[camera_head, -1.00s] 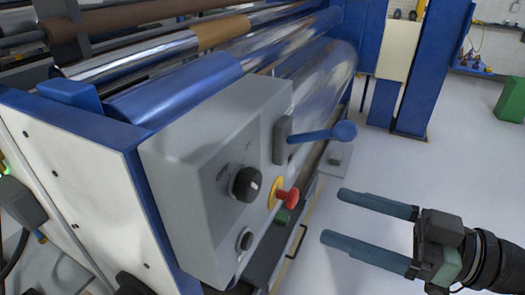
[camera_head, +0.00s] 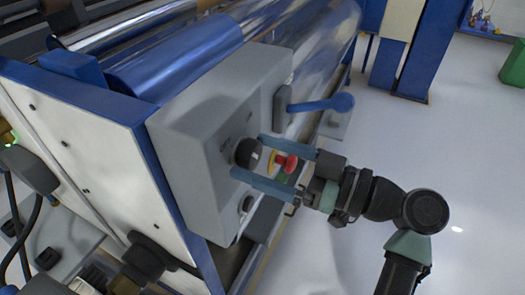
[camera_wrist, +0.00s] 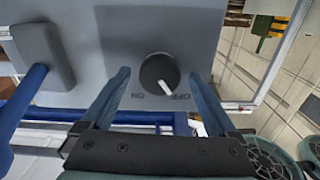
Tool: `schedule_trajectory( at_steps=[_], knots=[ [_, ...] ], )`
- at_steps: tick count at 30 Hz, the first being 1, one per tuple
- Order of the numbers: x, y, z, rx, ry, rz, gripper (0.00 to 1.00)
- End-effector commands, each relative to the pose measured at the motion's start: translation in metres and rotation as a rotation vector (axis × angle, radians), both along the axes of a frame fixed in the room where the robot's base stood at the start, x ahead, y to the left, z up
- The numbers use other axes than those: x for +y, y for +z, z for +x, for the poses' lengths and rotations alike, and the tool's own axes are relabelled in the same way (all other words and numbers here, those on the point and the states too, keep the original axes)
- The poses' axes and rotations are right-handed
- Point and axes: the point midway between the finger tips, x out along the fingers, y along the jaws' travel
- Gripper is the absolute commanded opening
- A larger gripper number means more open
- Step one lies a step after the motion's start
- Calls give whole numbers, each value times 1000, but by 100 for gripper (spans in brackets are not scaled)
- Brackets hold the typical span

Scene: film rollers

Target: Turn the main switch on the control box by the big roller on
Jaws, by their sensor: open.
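The control box (camera_head: 190,165) is a grey box on the end of the roller machine. Its main switch is a round black knob (camera_head: 247,151) with a white pointer mark. In the wrist view the knob (camera_wrist: 157,71) sits above two small labels, and its pointer slants down to the right, toward the label that seems to read OFF. My gripper (camera_head: 248,155) is open, with one blue-grey finger on each side of the knob. In the wrist view a gap shows between the knob and each finger, so I see no contact. How deep the fingertips reach is unclear.
A red push button (camera_head: 286,162) on a yellow plate lies just behind my fingers. A blue-handled lever (camera_head: 322,104) juts from the box above my gripper. A second small dark knob (camera_head: 246,204) is below. The big shiny roller (camera_head: 325,60) runs behind the box.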

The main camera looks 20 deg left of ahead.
Motion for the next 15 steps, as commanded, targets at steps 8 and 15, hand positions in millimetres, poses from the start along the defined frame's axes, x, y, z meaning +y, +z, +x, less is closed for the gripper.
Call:
schedule_trajectory(
  at_steps=[8, 15],
  knots=[
    [1, 0, 0, 0, 0, 0, 90],
    [1, 0, 0, 0, 0, 0, 47]
  ],
)
